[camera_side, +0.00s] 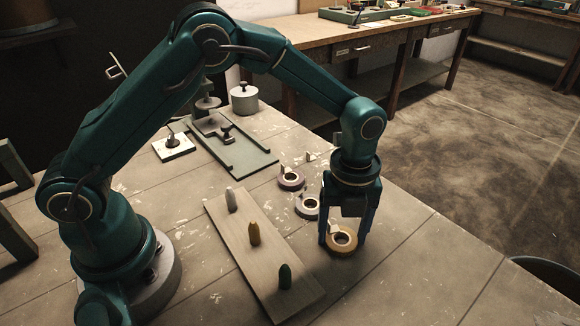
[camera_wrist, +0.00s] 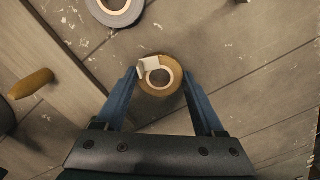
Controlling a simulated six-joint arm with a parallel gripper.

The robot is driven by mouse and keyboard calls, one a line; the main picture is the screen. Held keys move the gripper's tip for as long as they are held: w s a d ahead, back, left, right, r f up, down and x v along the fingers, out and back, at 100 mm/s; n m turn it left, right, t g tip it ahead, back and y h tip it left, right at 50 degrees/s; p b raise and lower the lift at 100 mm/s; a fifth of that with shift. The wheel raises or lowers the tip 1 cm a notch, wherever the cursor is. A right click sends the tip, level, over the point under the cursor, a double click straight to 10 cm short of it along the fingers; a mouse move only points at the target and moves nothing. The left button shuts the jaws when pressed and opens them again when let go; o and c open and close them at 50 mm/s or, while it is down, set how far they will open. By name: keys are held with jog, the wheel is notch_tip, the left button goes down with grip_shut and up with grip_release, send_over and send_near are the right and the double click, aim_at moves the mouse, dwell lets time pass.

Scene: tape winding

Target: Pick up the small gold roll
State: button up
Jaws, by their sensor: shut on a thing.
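The small gold roll (camera_side: 342,243) sits low at the table's surface, right of the wooden board, with a white tab sticking up from its rim. It also shows in the wrist view (camera_wrist: 161,77) between the blue fingers. My gripper (camera_side: 341,240) points straight down around it, and its fingers are shut on the gold roll from both sides. In the wrist view my gripper (camera_wrist: 162,80) has one finger on each side of the roll. I cannot tell whether the roll still touches the table.
Two grey rolls (camera_side: 307,207) and (camera_side: 291,179) lie behind the gold one. A wooden board (camera_side: 236,245) with white, gold and green pegs stands to the left. A green metal fixture (camera_side: 235,155) and a lidded pot (camera_side: 244,99) are further back. The table's right side is bare.

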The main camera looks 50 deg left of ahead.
jog(key=shift+r, duration=0.85)
notch_tip(320, 180, up, 3)
jog(key=shift+f, duration=0.2)
jog(key=s+a+r, duration=0.1)
jog(key=a+r, duration=0.6)
jog(key=a, duration=0.5)
jog(key=s+d+m, duration=0.2)
jog(key=s+d, duration=0.2)
jog(key=s+d+m, duration=0.2)
jog(key=s+d, duration=0.1)
jog(key=d, duration=0.1)
jog(key=s+d+m, duration=0.1)
jog(key=s+d, duration=0.3)
jog(key=shift+s+d+m, duration=0.25)
jog(key=shift+s+m, duration=0.05)
jog(key=shift+m, duration=0.1)
jog(key=shift+s+f, duration=0.1)
jog(key=shift+f, duration=1.8)
